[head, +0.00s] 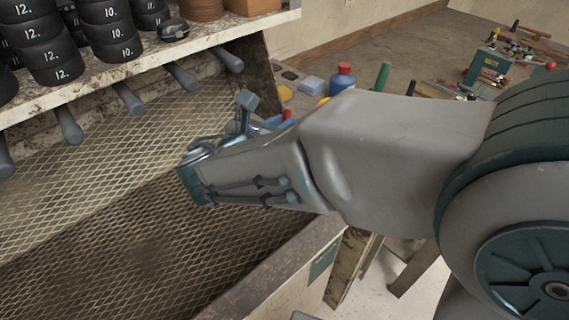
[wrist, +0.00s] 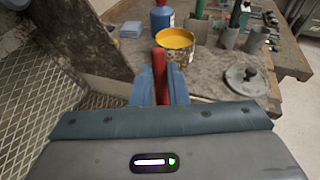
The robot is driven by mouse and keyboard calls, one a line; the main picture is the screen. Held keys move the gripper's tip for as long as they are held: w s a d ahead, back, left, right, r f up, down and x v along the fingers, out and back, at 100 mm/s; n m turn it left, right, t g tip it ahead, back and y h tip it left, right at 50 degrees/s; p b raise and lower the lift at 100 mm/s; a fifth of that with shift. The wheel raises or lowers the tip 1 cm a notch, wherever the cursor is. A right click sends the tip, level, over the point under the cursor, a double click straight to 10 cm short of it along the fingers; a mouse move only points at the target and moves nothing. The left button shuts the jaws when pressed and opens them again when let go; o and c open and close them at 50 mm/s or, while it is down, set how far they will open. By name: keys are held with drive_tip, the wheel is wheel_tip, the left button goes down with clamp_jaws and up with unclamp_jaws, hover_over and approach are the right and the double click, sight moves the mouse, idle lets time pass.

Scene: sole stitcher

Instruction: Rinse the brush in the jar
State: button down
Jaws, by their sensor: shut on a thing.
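My gripper (wrist: 158,88) has its blue fingers shut on a red stick-like handle (wrist: 160,62), which I take to be the brush; no bristles show. In the head view the red end (head: 287,113) peeks out beyond my arm, which hides most of the gripper. An open round pot (wrist: 181,57) with yellow-orange contents stands on the bench just beyond and right of the handle in the wrist view. It may be the jar. In the head view only a bit of its yellow top shows. I cannot tell whether handle and pot touch.
A blue bottle with a red cap (wrist: 162,20) and light blue blocks (wrist: 131,29) stand behind the pot. A grey round lid with a knob (wrist: 247,80) lies at right. A mesh-floored bin (head: 120,250) is below my arm. Black numbered forms (head: 55,65) fill the shelf.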

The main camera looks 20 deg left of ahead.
drive_tip(key=shift+r+p, duration=1.45)
drive_tip(key=shift+r, duration=0.6)
idle(0.5)
wheel_tip(320, 180, up, 4)
drive_tip(key=p, duration=0.3)
idle(0.8)
